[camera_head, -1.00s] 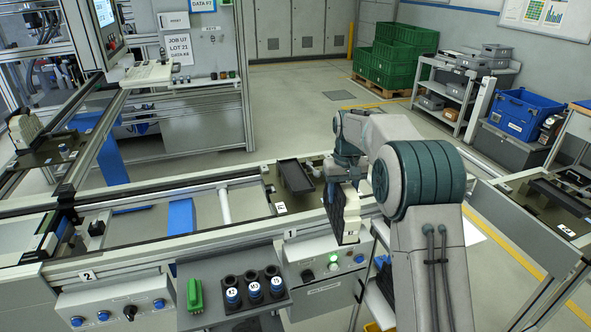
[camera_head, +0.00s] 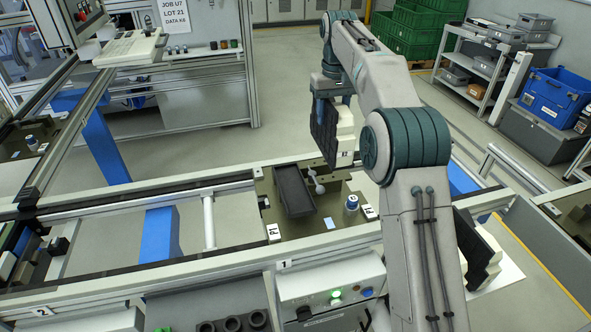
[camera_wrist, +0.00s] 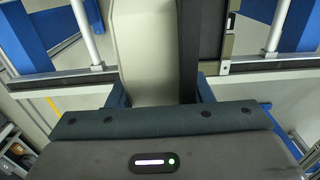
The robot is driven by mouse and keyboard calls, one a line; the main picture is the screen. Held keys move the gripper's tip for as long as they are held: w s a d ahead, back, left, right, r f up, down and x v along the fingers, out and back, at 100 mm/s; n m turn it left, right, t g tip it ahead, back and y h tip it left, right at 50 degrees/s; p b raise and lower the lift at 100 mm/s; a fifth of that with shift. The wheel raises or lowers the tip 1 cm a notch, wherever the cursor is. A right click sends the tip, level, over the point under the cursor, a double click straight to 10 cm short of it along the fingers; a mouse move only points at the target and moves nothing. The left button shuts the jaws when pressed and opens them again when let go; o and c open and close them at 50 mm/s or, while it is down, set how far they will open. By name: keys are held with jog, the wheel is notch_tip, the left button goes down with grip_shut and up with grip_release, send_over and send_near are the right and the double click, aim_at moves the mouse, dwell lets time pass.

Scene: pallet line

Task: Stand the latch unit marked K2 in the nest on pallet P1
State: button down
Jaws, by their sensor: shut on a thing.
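My gripper (camera_head: 331,88) is shut on the latch unit (camera_head: 345,140), a cream body with a black plate on its left side. Its small label looks like K2. The unit hangs roughly upright, apparently above the back right part of pallet P1 (camera_head: 262,205). In the wrist view the cream body and dark plate of the unit (camera_wrist: 150,50) sit between the blue fingers (camera_wrist: 160,95). The pallet bears a P1 tag (camera_head: 273,232) and a dark, raised tray-like piece (camera_head: 293,190), apparently the nest. It looks empty.
Another black and cream unit (camera_head: 478,250) lies right of my arm. Conveyor rails (camera_head: 230,262) edge the pallet. A dark holder (camera_head: 232,324) is at the front.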

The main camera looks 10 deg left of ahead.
jog(key=s+a+f+p, duration=0.1)
jog(key=s+a+f, duration=0.5)
jog(key=a+f, duration=0.3)
jog(key=shift+a+f+p, duration=0.3)
jog(key=shift+f+p, duration=0.1)
jog(key=shift+f, duration=0.4)
jog(key=shift+f, duration=0.15)
jog(key=c, duration=0.7)
grip_release()
jog(key=shift+s, duration=0.1)
